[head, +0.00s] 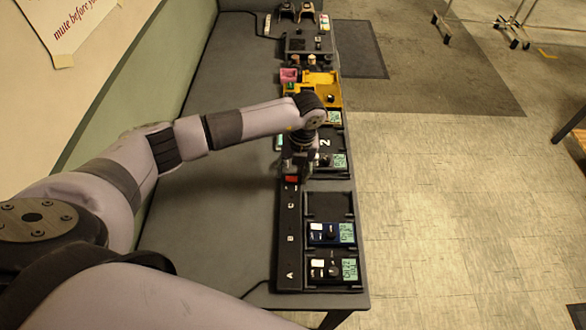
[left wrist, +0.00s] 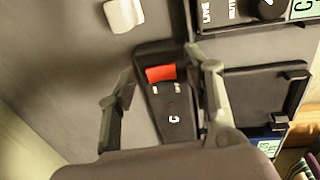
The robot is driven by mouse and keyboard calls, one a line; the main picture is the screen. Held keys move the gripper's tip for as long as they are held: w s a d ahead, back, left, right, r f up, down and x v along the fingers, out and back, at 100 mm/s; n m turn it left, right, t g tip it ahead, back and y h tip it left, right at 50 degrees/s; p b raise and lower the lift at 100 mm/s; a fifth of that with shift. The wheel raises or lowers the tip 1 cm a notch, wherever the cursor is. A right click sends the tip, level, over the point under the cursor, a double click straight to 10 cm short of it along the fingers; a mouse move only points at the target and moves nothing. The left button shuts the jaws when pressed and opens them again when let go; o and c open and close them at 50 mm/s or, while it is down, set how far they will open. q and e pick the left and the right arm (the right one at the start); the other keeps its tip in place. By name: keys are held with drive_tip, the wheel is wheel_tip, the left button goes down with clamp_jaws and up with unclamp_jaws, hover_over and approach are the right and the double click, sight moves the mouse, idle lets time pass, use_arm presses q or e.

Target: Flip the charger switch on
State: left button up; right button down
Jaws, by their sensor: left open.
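The charger is a long black unit (head: 287,250) along the right edge of the grey bench, with a lettered strip and bays beside it. Its red rocker switch (left wrist: 160,73) sits on the strip near a letter C in the left wrist view. In the head view the red switch (head: 291,178) shows just below my left gripper (head: 297,160). In the left wrist view my open left gripper (left wrist: 160,66) has one finger on each side of the switch, with nothing held. Contact and the switch's tilt cannot be told. My right gripper is out of view.
Two packs with green displays (head: 345,232) (head: 348,268) sit in the near bays; the bay above them is empty. A yellow tray (head: 325,82) and a pink cup (head: 289,74) stand farther back. A white object (left wrist: 124,14) lies beside the strip. The bench's left side is mostly clear.

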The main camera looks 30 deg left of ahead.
use_arm(q)
drive_tip(key=shift+f, duration=0.1)
drive_tip(key=shift+c, duration=0.4)
clamp_jaws()
drive_tip(key=shift+s+a+f+t+h+b, duration=0.1)
drive_tip(key=shift+a+t+h+b, duration=0.1)
drive_tip(key=shift+h+b, duration=0.25)
drive_tip(key=shift+s+a+f+t+h+b, duration=0.1)
drive_tip(key=shift+t+h+b, duration=0.1)
drive_tip(key=shift+h+b, duration=0.25)
drive_tip(key=shift+r+h, duration=0.2)
drive_tip(key=shift+h, duration=0.1)
drive_tip(key=shift+o, duration=0.4)
unclamp_jaws()
